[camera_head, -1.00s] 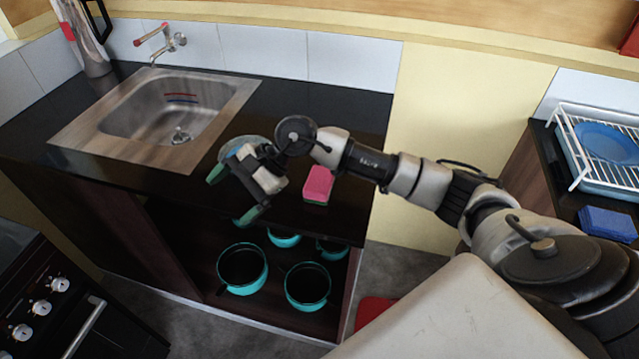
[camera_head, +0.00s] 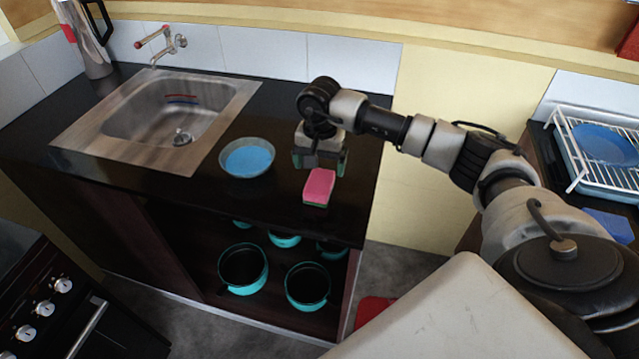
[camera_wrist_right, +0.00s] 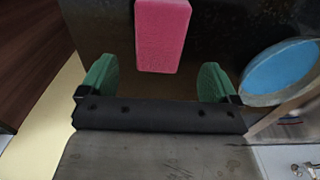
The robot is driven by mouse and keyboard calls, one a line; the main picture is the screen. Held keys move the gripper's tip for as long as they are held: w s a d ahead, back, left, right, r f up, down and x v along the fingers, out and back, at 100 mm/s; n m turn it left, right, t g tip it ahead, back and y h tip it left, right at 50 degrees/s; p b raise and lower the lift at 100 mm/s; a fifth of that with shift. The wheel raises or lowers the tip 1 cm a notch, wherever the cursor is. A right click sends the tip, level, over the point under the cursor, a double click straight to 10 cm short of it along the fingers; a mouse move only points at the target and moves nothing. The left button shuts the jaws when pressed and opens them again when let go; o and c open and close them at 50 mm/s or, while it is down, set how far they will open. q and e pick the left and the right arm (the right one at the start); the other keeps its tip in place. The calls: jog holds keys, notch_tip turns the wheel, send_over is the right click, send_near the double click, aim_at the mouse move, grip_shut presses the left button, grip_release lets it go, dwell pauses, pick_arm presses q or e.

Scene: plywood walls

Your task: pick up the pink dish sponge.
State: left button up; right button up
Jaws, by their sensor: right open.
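The pink dish sponge (camera_head: 319,186) has a green underside and lies on the black counter, near its front edge. It also shows at the top middle of the right wrist view (camera_wrist_right: 163,36), beyond the fingertips and between their lines. My right gripper (camera_head: 320,163) is just behind the sponge in the head view, pointing down, with its green fingers apart. In the right wrist view the gripper (camera_wrist_right: 158,85) is open with nothing between its fingers. The sponge and fingers look apart. My left gripper is not in view.
A bowl with a blue inside (camera_head: 248,158) stands on the counter (camera_head: 255,194) left of the sponge. A steel sink (camera_head: 165,115) is further left. Teal pots (camera_head: 243,268) stand on the shelf below. A white dish rack (camera_head: 600,150) and blue sponge (camera_head: 610,226) are at right.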

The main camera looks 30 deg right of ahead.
aim_at(320, 181)
jog(key=shift+s+a+f+p, duration=0.15)
jog(key=shift+f+p, duration=0.25)
jog(key=shift+f, duration=0.2)
jog(key=f, duration=0.1)
jog(key=f+p, duration=0.1)
jog(key=f, duration=0.1)
jog(key=shift+s+a+f, duration=0.15)
jog(key=shift+s+f, duration=0.05)
jog(key=shift+f, duration=0.1)
jog(key=shift+f+p, duration=0.3)
jog(key=shift+f, duration=0.1)
jog(key=shift+c, duration=0.3)
jog(key=c, duration=0.9)
